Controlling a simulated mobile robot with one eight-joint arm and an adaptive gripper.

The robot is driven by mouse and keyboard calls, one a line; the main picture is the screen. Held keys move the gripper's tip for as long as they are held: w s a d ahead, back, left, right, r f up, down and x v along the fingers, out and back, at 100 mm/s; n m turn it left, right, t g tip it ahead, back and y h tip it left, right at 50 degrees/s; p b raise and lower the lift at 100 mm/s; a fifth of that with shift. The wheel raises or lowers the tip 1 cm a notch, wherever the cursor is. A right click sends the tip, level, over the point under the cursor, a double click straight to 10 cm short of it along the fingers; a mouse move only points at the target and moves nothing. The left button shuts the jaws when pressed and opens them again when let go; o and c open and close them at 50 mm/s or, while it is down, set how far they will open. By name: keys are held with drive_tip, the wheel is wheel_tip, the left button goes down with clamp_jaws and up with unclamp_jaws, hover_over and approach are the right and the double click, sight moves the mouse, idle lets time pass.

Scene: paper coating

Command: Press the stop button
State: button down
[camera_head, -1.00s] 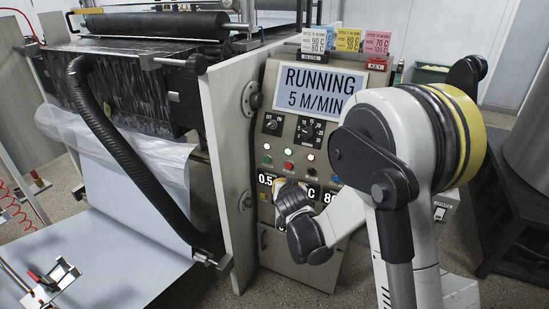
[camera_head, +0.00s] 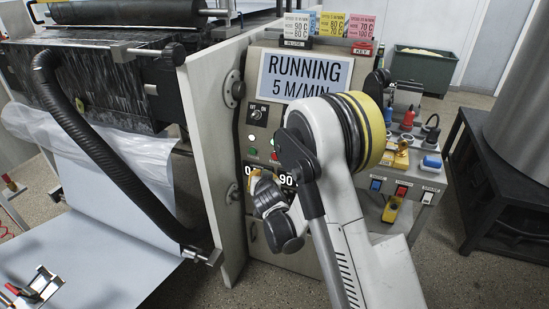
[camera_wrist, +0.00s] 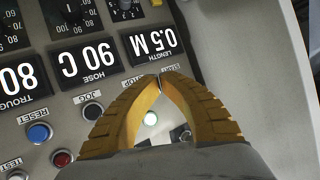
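The control panel (camera_head: 258,92) stands ahead, its display reading RUNNING 5 M/MIN. In the head view, a red button (camera_head: 274,156) and a green button (camera_head: 252,152) sit above the number readouts. My gripper (camera_head: 257,176), with yellow fingers, is just below them at the readouts. In the wrist view, which shows the panel upside down, my gripper (camera_wrist: 160,85) has its fingertips together with nothing between the tips, by the STOP and START labels. The fingers hide the buttons there. Whether the tips touch the panel I cannot tell.
In the wrist view, a black JOG button (camera_wrist: 92,111), a blue RESET button (camera_wrist: 39,133) and a red round piece (camera_wrist: 61,158) are left of the fingers. A bent black hose (camera_head: 90,140) and a side plate (camera_head: 212,150) stand left of the panel.

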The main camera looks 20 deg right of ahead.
sight(269, 158)
drive_tip(key=shift+w+d, duration=0.7)
drive_tip(key=shift+w, duration=0.25)
drive_tip(key=shift+w+d, duration=0.7)
drive_tip(key=shift+w, duration=0.25)
drive_tip(key=shift+w+d, duration=0.7)
drive_tip(key=shift+w, duration=0.35)
drive_tip(key=shift+w+d, duration=0.45)
drive_tip(key=shift+w, duration=0.1)
drive_tip(key=shift+s+a, duration=0.45)
drive_tip(key=shift+s, duration=0.2)
drive_tip(key=shift+s+a, duration=0.1)
drive_tip(key=s+a, duration=0.1)
drive_tip(key=s, duration=0.1)
drive_tip(key=s+a, duration=0.1)
drive_tip(key=shift+s+a, duration=0.4)
